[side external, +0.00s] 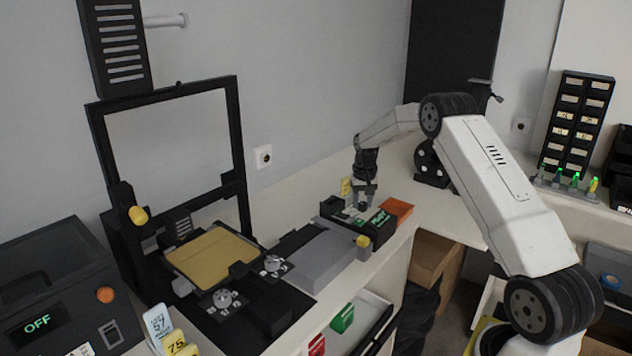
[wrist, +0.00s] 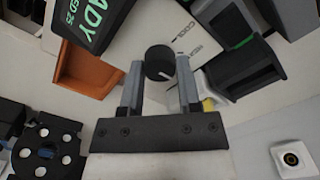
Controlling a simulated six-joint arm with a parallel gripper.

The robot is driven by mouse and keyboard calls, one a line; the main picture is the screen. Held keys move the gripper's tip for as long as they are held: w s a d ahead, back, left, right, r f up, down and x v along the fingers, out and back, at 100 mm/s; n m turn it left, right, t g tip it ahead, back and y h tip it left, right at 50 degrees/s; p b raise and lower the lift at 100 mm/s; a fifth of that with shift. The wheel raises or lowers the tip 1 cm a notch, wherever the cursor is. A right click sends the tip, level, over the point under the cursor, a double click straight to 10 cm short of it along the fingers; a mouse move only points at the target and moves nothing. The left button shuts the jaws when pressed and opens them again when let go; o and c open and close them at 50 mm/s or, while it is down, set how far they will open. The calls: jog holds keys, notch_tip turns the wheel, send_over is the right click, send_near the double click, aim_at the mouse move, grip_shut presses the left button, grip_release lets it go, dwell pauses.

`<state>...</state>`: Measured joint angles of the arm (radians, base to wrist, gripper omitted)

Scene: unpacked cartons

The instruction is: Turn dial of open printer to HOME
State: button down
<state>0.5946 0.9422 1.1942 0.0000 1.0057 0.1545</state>
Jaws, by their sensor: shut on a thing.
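The open printer (side external: 240,150) is a black upright frame with a gold bed. A black control box (side external: 378,228) with a green lit display stands to its right; the display also shows in the wrist view (wrist: 85,20), reading partly "ADY". In the wrist view, a round black dial (wrist: 160,62) with a white mark sits between my fingertips. The mark points to the lower right of that view. "COOL" and part of another word are printed beside the dial. My gripper (side external: 362,208) is shut on the dial from above. HOME is not readable.
An orange tray (side external: 397,207) lies right beside the control box. A dark enclosed machine (side external: 60,290) with an "OFF" display stands at the far left. A grey slab (side external: 320,258) lies between bed and box. Bench is clear behind the tray, toward my base.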

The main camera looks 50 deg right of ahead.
aim_at(362, 203)
jog(key=shift+r, duration=0.1)
dwell(0.4)
jog(key=shift+c, duration=1.5)
grip_release()
jog(key=shift+r, duration=0.1)
jog(key=shift+r, duration=3.8)
